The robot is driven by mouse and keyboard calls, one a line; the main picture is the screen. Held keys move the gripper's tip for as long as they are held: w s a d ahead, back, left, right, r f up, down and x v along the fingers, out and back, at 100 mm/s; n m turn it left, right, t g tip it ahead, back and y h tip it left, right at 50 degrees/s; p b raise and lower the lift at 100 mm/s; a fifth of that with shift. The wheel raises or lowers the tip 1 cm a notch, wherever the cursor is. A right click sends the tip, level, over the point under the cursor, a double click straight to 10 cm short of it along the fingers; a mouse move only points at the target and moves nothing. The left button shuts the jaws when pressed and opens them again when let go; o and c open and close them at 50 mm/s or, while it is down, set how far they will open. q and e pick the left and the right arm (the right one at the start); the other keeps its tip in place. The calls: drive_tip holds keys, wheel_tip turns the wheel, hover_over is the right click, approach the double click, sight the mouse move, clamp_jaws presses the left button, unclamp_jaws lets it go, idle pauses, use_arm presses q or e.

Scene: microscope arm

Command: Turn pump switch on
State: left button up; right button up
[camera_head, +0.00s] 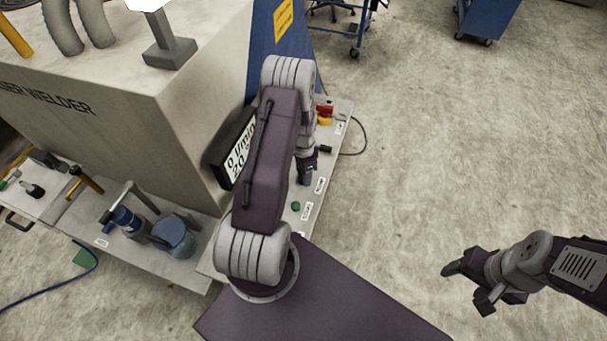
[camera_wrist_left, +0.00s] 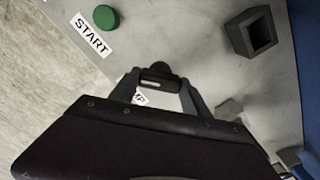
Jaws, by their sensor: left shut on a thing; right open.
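The pump switch (camera_wrist_left: 158,69) is a small dark knob on the grey control panel (camera_wrist_left: 210,75). A white label (camera_wrist_left: 140,97), partly covered and ending in "MP", lies beside it in the left wrist view. My left gripper (camera_wrist_left: 157,84) is shut on the switch, with one finger on each side of it. In the head view my left gripper (camera_head: 308,168) reaches down to the panel (camera_head: 318,203) and hides the switch. My right gripper (camera_head: 477,289) is open and empty over the floor at the right.
A green START button (camera_wrist_left: 106,18) and a dark square socket (camera_wrist_left: 250,32) are on the panel near the switch. A red button (camera_head: 325,108) sits at its far end. A display (camera_head: 238,148) and the large welder cabinet (camera_head: 120,120) stand left of my left arm.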

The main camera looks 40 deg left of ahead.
use_arm(q)
drive_tip(key=m+b, duration=0.1)
drive_tip(key=m, duration=0.3)
drive_tip(key=shift+m+b, duration=0.45)
drive_tip(key=shift+m, duration=1.35)
drive_tip(key=shift+r+m, duration=0.1)
drive_tip(key=shift+m, duration=0.2)
drive_tip(key=o, duration=1.4)
drive_tip(key=shift+r, duration=0.1)
wheel_tip(320, 180, up, 9)
drive_tip(key=shift+f+b, duration=0.1)
drive_tip(key=shift+b, duration=0.9)
